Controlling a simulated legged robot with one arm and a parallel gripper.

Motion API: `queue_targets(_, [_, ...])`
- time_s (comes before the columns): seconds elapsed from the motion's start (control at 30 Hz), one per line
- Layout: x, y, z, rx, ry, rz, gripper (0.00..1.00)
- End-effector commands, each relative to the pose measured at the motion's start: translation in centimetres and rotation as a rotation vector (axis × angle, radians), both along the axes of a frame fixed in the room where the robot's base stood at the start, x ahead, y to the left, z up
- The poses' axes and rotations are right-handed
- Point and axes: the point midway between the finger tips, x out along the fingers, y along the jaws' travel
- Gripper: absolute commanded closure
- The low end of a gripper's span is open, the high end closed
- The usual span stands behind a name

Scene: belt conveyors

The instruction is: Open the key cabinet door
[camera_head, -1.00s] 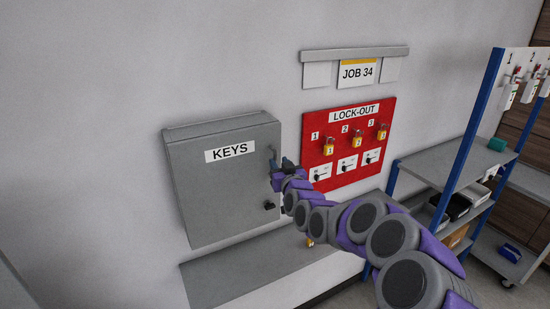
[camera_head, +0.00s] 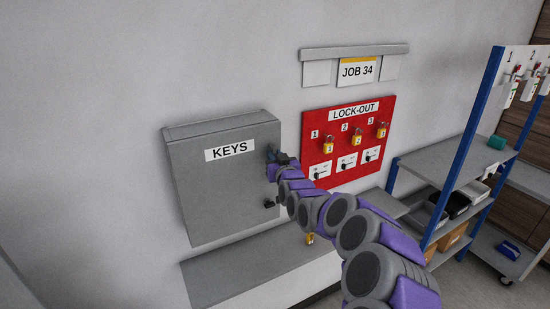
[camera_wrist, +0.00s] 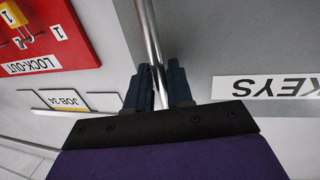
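The grey key cabinet (camera_head: 220,190), labelled KEYS, hangs on the wall in the head view, and its door looks closed. Its metal bar handle (camera_wrist: 150,35) runs down between my gripper's fingers in the wrist view. My gripper (camera_head: 274,158) is at the upper right edge of the door in the head view. In the wrist view the dark fingers of my gripper (camera_wrist: 160,82) lie close on both sides of the bar and look shut on it. My gripper hides most of the handle in the head view.
A red LOCK-OUT board (camera_head: 325,172) with yellow padlocks is just right of the cabinet, near my arm. A grey ledge (camera_head: 235,270) runs below. A blue-framed shelf unit (camera_head: 466,140) stands at right. The wall left of the cabinet is bare.

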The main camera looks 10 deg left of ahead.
Motion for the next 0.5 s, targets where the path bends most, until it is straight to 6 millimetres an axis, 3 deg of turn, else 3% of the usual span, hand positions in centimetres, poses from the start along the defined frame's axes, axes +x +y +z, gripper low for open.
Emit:
queue_targets(0.17, [0.07, 0.07, -0.05, 0.000, 0.001, -0.002, 0.99])
queue_targets(0.5, [0.11, 0.11, -0.10, -0.001, 0.001, -0.001, 1.00])
